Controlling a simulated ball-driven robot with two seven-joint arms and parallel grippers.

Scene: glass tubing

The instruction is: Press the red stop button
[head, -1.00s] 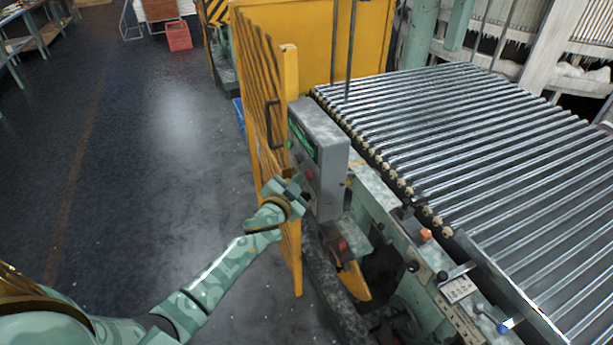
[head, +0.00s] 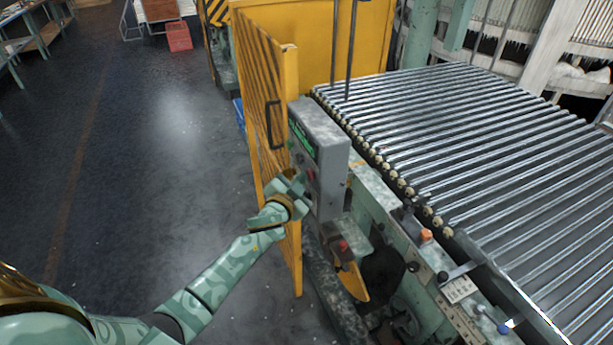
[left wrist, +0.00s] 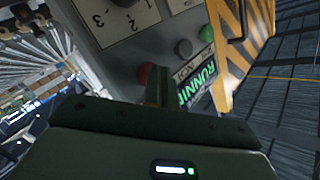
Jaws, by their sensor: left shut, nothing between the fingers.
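The grey control box (head: 325,165) stands beside the yellow gate, its panel facing left. In the left wrist view the red stop button (left wrist: 145,74) shows on the panel, partly hidden behind my fingers. A green display reading RUNNING (left wrist: 196,86) is to its right. My left gripper (head: 299,184) is shut and empty, with its tips close to the panel. In the left wrist view its fingers (left wrist: 158,95) overlap the lower edge of the button; I cannot tell whether they touch it. My right gripper is out of view.
The yellow gate (head: 290,75) with a black handle (head: 272,125) stands close to my left gripper. A roller conveyor (head: 460,140) fills the right side. Another red knob (head: 343,246) sits lower on the machine. The dark floor at left is open.

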